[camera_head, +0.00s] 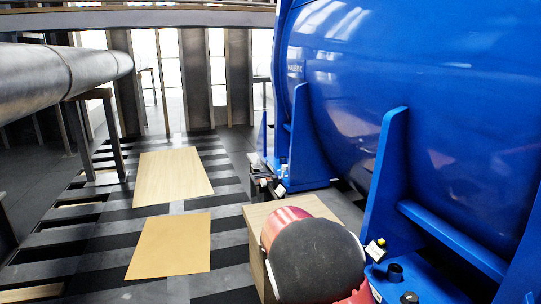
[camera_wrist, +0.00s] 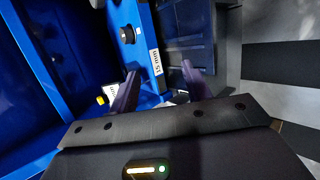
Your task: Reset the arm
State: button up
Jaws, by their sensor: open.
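My gripper (camera_wrist: 162,86) shows in the wrist view with its two dark fingers apart and nothing between them. Beyond the fingers is blue structure with a white label reading "15 mm" (camera_wrist: 156,62). A second white label with a yellow piece (camera_wrist: 103,99) is by the left finger. In the head view my red and black arm (camera_head: 314,262) is at the bottom centre, and my gripper cannot be made out there.
A big blue tank (camera_head: 420,70) on blue supports (camera_head: 388,165) fills the right side. A wooden box top (camera_head: 257,222) is close behind my arm. Two flat boards (camera_head: 172,177) (camera_head: 170,246) lie on the striped floor. A metal pipe (camera_head: 60,75) runs at left.

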jog(key=s+r+m+t+y+p, duration=0.1)
jog(key=s+r+t+y+p, duration=0.2)
jog(key=s+r, duration=0.6)
jog(key=s+a+r+m+t+y+p, duration=0.1)
jog(key=s+r+y+p, duration=0.3)
jog(key=s+r, duration=0.6)
jog(key=s+t+y, duration=0.1)
jog(key=s+y, duration=0.1)
jog(key=s, duration=0.4)
jog(key=shift+s+a+r+t+y, duration=0.2)
jog(key=shift+s+a+t+y, duration=0.05)
jog(key=shift+t+y, duration=0.15)
